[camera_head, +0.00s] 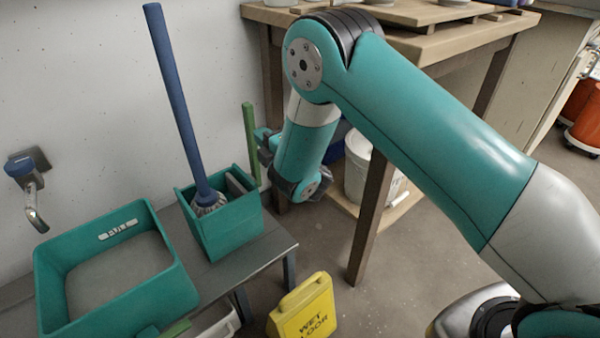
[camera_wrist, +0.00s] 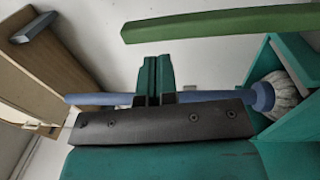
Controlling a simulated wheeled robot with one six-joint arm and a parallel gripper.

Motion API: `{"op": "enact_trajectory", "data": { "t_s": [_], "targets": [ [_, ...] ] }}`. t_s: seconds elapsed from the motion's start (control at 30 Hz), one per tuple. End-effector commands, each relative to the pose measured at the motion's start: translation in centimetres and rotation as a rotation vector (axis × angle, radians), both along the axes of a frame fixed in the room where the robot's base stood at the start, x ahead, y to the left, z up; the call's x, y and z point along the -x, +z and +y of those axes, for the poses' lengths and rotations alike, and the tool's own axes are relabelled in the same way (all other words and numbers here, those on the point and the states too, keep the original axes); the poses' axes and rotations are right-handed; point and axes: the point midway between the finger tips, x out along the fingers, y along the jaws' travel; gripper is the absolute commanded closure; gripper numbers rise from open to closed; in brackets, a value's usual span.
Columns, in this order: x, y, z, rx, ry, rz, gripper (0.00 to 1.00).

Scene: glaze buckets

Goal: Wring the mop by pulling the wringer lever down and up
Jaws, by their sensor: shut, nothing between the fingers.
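The mop has a blue handle (camera_head: 175,95) leaning up and left, and its pale head (camera_head: 208,203) sits in the teal wringer bucket (camera_head: 232,232). The green wringer lever (camera_head: 250,143) stands upright at the bucket's back right. In the wrist view the lever (camera_wrist: 220,22) lies across the top, apart from my fingers. The mop handle (camera_wrist: 205,96) passes behind them, and the mop head (camera_wrist: 280,92) shows at right in the bucket (camera_wrist: 300,125). My gripper (camera_wrist: 155,75) is shut and empty. In the head view my gripper (camera_head: 262,138) is beside the lever, partly hidden by my wrist.
A teal basin (camera_head: 180,290) stands left of the bucket on a grey bench (camera_head: 262,255). A tap (camera_head: 28,190) is on the wall. A yellow wet-floor sign (camera_head: 303,310) stands in front. A wooden table (camera_head: 440,45) stands behind my arm, with a white pail (camera_head: 358,165) below.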

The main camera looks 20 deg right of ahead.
Motion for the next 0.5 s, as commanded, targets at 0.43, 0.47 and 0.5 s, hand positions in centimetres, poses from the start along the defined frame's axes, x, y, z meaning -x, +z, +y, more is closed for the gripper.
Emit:
{"op": "enact_trajectory", "data": {
  "t_s": [0.43,0.47,0.5],
  "targets": [
    [5.7,-0.7,-2.4,-0.002,-0.001,0.002,1.0],
    [6.2,-0.6,-2.6,-0.002,-0.001,0.002,1.0],
    [6.8,-0.5,-2.9,-0.001,-0.001,0.0,1.0]
  ]
}}
